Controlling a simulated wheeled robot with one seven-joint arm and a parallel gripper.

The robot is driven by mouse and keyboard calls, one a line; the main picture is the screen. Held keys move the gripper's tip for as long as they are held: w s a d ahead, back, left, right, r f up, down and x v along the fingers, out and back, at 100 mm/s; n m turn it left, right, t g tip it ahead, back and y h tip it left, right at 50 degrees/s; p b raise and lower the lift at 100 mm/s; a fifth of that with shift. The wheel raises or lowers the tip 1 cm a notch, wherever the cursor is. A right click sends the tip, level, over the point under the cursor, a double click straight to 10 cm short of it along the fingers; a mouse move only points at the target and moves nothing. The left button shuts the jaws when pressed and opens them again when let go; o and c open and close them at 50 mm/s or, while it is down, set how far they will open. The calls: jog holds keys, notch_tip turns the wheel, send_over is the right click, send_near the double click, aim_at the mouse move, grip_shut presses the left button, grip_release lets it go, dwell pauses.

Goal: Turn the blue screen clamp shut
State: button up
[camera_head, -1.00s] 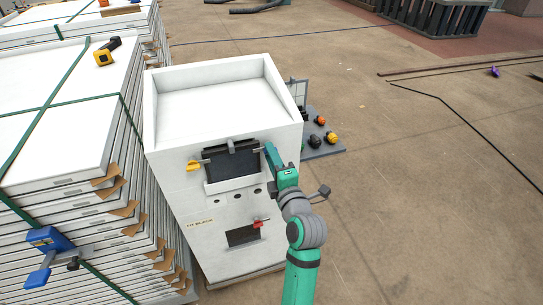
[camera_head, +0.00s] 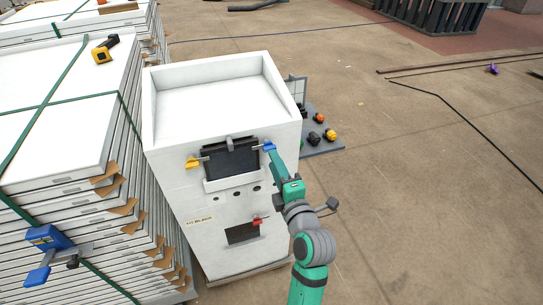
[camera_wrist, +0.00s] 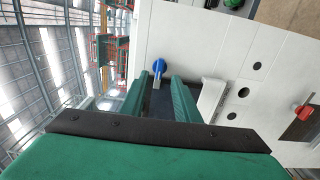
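The blue screen clamp (camera_head: 269,146) is at the upper right corner of the dark screen (camera_head: 232,160) on the white machine's front. In the wrist view its blue handle (camera_wrist: 159,68) shows just beyond the fingertips, nearer the left finger. My gripper (camera_head: 274,152) is right at the clamp in the head view. In the wrist view my gripper (camera_wrist: 168,72) has its two green fingers apart, with nothing held between them. I cannot tell whether a finger touches the handle.
A yellow clamp (camera_head: 192,162) is at the screen's left and a red handle (camera_head: 257,221) is lower down. Stacked white panels (camera_head: 70,150) stand close to the left, with a blue tool (camera_head: 48,238) on them.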

jog(key=v, duration=0.6)
dwell(0.4)
jog(key=s+f+m+g+h, duration=0.1)
jog(key=s+f+m+h, duration=0.5)
jog(key=s+f+m, duration=1.05)
jog(key=s+a+f+m, duration=0.1)
jog(key=s+m, duration=0.1)
jog(key=s, duration=0.8)
jog(key=s+a+f+m, duration=0.2)
jog(key=s+m, duration=0.1)
jog(key=s, duration=0.7)
jog(key=shift+s+g, duration=0.3)
jog(key=shift+g, duration=0.1)
